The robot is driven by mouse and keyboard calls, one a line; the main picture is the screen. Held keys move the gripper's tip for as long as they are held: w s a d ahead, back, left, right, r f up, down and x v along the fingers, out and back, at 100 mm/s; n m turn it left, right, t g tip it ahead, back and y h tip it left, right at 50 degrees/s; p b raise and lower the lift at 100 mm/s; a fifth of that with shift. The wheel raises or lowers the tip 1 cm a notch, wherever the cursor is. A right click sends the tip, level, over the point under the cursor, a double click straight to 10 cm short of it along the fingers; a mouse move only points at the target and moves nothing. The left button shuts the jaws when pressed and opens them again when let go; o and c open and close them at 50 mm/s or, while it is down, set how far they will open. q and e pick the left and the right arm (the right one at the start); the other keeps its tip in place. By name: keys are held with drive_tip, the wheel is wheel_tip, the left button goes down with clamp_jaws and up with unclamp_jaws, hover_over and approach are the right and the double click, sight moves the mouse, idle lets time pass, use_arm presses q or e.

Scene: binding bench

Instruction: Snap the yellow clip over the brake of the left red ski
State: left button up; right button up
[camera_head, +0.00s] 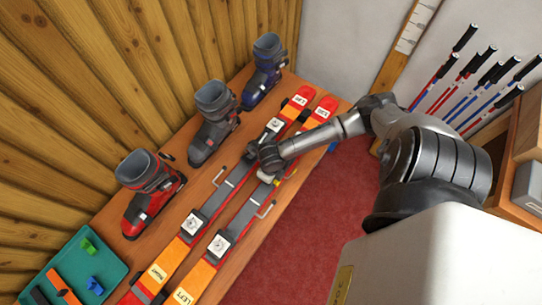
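The left red ski (205,273), marked LEFT, lies on the bench beside the ski marked RIGHT (166,262). A thin metal brake arm (266,209) sticks out from the left ski's right edge. My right gripper (268,166) is low over the left ski's far binding, partly hiding it. A small pale yellowish patch (277,181) shows just below the gripper. I cannot tell if it is the yellow clip or part of the binding, nor whether it is held. The fingers are too small and dark to read. My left gripper is not in view.
Three boots, red (150,195), grey (213,118) and blue (266,70), stand along the wall side. Ski poles (478,75) lean at the right. Red carpet lies beyond the bench edge.

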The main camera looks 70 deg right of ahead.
drive_tip(key=o, duration=0.8)
drive_tip(key=shift+o, duration=1.3)
drive_tip(key=shift+d, duration=0.1)
drive_tip(key=o, duration=0.5)
